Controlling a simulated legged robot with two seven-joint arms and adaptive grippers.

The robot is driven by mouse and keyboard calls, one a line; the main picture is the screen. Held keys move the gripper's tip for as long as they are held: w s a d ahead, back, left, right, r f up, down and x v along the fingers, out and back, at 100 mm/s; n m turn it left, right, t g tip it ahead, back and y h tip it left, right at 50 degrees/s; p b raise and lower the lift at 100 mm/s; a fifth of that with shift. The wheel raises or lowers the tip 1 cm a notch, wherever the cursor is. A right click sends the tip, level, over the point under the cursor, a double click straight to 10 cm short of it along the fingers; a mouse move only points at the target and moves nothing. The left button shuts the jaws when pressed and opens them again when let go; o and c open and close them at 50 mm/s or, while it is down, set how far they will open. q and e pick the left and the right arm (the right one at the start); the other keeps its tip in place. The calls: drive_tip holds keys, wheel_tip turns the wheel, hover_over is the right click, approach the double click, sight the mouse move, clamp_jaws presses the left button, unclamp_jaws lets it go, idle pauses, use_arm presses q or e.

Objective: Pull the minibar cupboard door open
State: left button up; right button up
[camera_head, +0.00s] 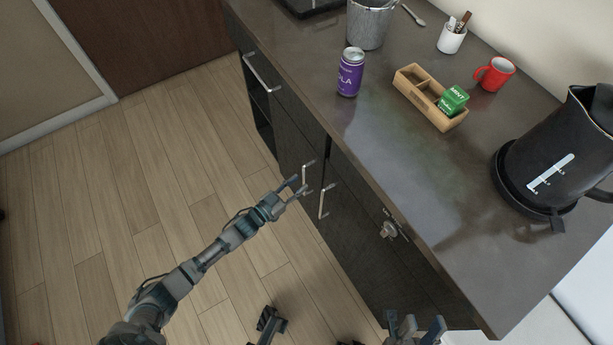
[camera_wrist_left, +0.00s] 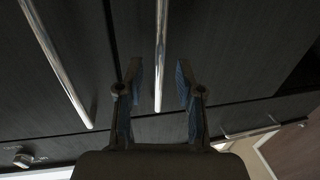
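The dark cupboard front under the counter has two upright silver bar handles side by side, a left one (camera_head: 308,174) and a right one (camera_head: 324,201). The doors look shut; I cannot tell which is the minibar's. My left gripper (camera_head: 293,187) is open at the left handle. In the left wrist view that handle (camera_wrist_left: 161,50) runs between the spread fingers (camera_wrist_left: 158,85), with no clear contact. The other handle (camera_wrist_left: 58,65) is to the left there. My right gripper (camera_head: 415,325) is open and empty at the bottom edge of the head view.
A silver knob-like fitting (camera_head: 388,230) is on the front to the right. A drawer handle (camera_head: 262,74) is further left. The counter (camera_head: 400,165) holds a purple can (camera_head: 350,72), a wooden tray (camera_head: 408,88), a red mug (camera_head: 495,74) and a black kettle (camera_head: 560,150).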

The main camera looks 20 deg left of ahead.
sight(304, 179)
use_arm(q)
drive_tip(key=x, duration=0.3)
drive_tip(key=shift+w+d+b, duration=0.1)
drive_tip(key=shift+w+b, duration=0.15)
drive_tip(key=shift+b, duration=0.1)
clamp_jaws()
